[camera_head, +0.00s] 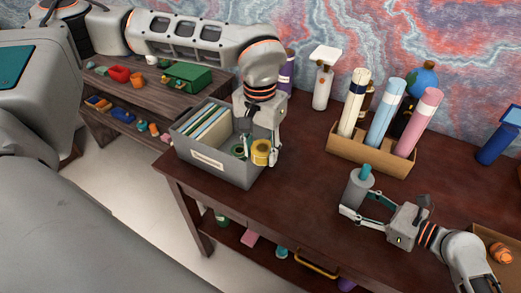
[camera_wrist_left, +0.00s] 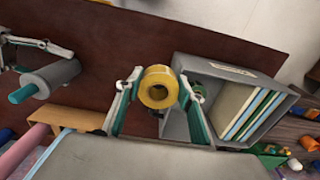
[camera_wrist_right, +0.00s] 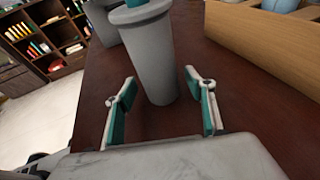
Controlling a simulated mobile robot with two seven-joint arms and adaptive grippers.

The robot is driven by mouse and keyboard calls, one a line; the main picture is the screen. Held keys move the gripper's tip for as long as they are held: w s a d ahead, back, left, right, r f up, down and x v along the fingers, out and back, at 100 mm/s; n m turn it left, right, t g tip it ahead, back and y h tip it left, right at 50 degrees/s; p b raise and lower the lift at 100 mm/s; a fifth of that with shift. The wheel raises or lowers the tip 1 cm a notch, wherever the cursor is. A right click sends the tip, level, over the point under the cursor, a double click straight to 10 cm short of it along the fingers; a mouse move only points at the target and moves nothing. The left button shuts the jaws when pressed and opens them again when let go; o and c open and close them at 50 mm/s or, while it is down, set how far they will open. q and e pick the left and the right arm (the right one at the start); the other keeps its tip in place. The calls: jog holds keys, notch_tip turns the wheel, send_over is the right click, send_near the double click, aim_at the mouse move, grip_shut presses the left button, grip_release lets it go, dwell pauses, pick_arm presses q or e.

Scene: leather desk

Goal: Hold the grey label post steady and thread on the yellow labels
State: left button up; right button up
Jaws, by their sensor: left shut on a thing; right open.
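The grey label post (camera_head: 357,191) stands upright on the desk with a narrower teal peg (camera_head: 367,171) at its top. It also shows in the right wrist view (camera_wrist_right: 150,60). My right gripper (camera_head: 357,205) is open, low at the post, with a finger on either side and visible gaps. My left gripper (camera_head: 259,152) is shut on a yellow label roll (camera_head: 261,159), at the right end of the grey file box. The roll's round hole shows in the left wrist view (camera_wrist_left: 146,83). A green roll (camera_head: 237,151) is beside it, partly hidden.
The grey file box (camera_head: 208,165) holds several upright folders. A wooden holder (camera_head: 372,157) with coloured rolls stands behind the post. Bare desk lies between box and post.

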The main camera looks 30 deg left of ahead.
jog(key=shift+w+a+f, duration=0.1)
jog(key=shift+a, duration=0.2)
jog(key=shift+c, duration=0.3)
jog(key=c, duration=0.8)
jog(key=shift+c, duration=0.2)
pick_arm(q)
jog(key=shift+w, duration=0.1)
notch_tip(320, 180, up, 6)
send_over(367, 170)
jog(key=shift+r, duration=0.2)
